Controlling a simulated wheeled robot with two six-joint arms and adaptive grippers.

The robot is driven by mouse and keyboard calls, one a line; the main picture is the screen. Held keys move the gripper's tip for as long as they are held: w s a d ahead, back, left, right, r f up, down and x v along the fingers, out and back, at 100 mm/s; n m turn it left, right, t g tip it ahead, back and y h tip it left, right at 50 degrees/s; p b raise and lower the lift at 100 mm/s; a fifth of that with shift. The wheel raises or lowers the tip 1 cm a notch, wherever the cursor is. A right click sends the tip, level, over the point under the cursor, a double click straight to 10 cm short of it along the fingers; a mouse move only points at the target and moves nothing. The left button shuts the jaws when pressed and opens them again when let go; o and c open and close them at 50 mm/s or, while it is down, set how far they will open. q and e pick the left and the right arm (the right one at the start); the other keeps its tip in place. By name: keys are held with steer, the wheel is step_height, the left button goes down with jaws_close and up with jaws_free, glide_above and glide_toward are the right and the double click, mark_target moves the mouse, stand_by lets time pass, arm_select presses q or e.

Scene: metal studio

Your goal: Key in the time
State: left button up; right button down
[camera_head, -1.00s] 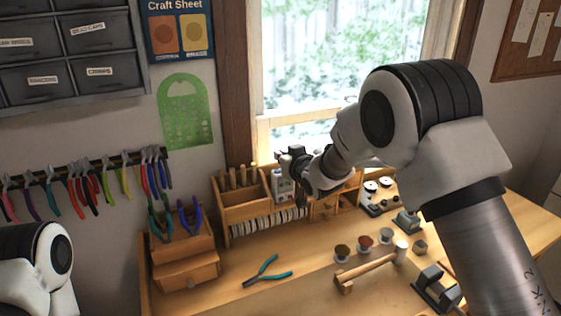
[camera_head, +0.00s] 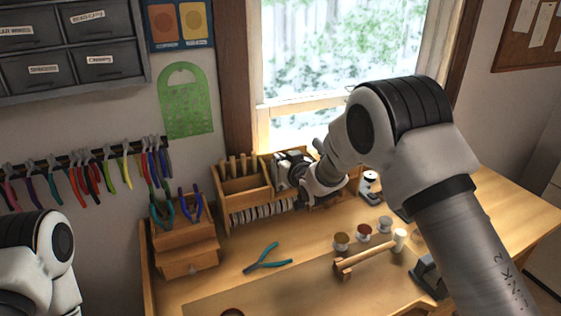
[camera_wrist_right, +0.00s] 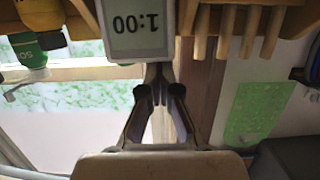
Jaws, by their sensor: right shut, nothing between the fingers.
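The timer (camera_wrist_right: 137,25) has a pale face with a display reading 1:00, upside down in the right wrist view, where part of it is cut off by the picture's edge. In the head view the timer stands in the wooden organizer and is mostly hidden behind my right gripper (camera_head: 284,172). In the right wrist view my right gripper (camera_wrist_right: 158,74) is shut and empty, its tips close to the display's edge. I cannot tell whether they touch the timer. My left gripper is out of view; only part of the left arm shows at the lower left.
The wooden organizer (camera_head: 246,198) surrounds the timer, with upright wooden handles (camera_wrist_right: 240,30) beside it. Bottles (camera_wrist_right: 38,15) stand on the other side. The front bench is fairly clear.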

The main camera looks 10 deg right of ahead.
steer(key=shift+s+f, duration=0.15)
steer(key=shift+f, duration=0.5)
steer(key=s+d+r+b, duration=0.1)
steer(key=s+r+b, duration=0.1)
steer(key=s+r, duration=0.5)
steer(key=v, duration=0.2)
steer(key=shift+s+d, duration=0.2)
steer(key=shift+r, duration=0.1)
